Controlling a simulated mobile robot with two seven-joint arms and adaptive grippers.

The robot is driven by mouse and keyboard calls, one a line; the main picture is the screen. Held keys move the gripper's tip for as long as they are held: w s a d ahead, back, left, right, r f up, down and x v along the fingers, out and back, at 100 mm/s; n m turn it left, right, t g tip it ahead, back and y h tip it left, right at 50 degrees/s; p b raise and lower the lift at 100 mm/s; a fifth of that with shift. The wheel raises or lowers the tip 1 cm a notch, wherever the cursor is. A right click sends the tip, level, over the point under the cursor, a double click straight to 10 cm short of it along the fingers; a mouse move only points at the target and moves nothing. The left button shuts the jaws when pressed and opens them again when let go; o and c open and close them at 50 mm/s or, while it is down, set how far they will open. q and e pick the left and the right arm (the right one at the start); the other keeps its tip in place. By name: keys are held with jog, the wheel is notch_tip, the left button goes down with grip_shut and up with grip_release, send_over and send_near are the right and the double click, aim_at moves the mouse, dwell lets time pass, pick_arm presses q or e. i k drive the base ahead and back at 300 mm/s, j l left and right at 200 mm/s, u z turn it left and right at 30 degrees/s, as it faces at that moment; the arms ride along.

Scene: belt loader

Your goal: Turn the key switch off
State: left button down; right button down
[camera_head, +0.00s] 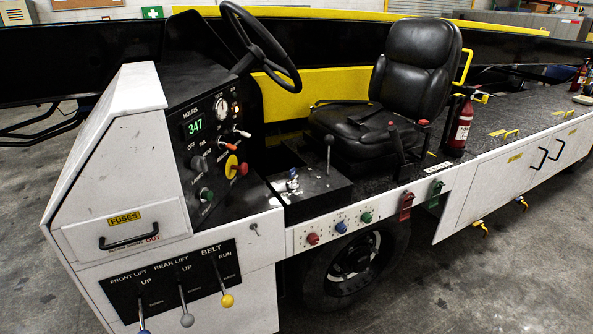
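The white belt loader's black dash panel (212,140) faces right, below the steering wheel. It carries an hour meter (195,127) reading 347, a round gauge, and several knobs and switches. A silver round switch (198,164) sits at its left middle, below small lettering that includes OFF. A small silver and blue fitting (292,183) stands on the black console beside the seat. A small metal piece (254,229) sits on the white side panel. I cannot tell which of these is the key switch, or its position. Neither gripper is in view.
A yellow-and-red mushroom button (236,167) and a green button (206,195) are on the dash. The steering wheel (262,46) overhangs it. Bare floor (470,290) lies in front.

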aim_at(293, 184)
jog(key=i+l+u, duration=0.1)
jog(key=u, duration=0.25)
jog(key=l+u, duration=0.15)
jog(key=u, duration=0.2)
jog(key=i+l+u, duration=0.1)
jog(key=u, duration=0.25)
jog(key=l+u, duration=0.45)
jog(key=l, duration=0.55)
jog(key=l+u, duration=0.15)
jog(key=l, duration=0.8)
